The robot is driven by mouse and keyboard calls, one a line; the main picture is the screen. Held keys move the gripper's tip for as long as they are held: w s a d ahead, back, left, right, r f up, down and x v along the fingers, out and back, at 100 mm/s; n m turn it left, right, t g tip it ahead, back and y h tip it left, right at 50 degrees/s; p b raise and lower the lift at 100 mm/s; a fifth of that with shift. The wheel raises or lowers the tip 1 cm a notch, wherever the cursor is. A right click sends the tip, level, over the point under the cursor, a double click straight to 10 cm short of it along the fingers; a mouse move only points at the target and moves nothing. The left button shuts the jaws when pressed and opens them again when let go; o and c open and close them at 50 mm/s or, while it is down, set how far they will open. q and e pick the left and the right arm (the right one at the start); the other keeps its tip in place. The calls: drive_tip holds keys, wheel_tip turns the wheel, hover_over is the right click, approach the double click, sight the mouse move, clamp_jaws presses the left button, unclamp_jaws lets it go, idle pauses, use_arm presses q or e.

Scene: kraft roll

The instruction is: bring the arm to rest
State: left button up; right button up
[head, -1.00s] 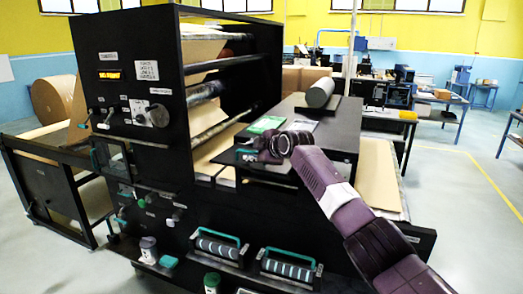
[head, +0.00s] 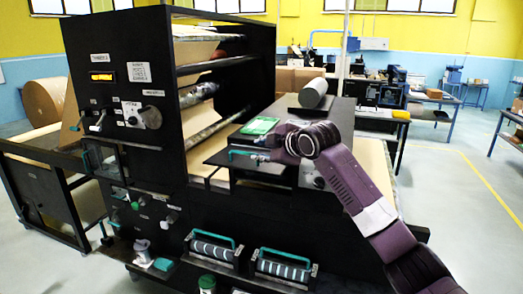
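My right arm, purple with a black ringed joint, reaches in from the lower right over the black machine (head: 255,215). My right gripper (head: 266,150) is small and dark at the end of it, above the dark shelf at the machine's front. It is beside a teal-handled item (head: 242,153) on that shelf. Whether they touch, and whether the fingers are open, I cannot tell. My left gripper is out of view.
A green pad (head: 260,126) and a grey cylinder (head: 313,93) rest on the machine's top. Teal-handled roller units (head: 284,267) sit low in front. A large kraft roll (head: 45,101) stands at left. Open floor (head: 440,190) lies to the right.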

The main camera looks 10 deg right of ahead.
drive_tip(key=shift+s+r, duration=0.1)
drive_tip(key=shift+s, duration=0.15)
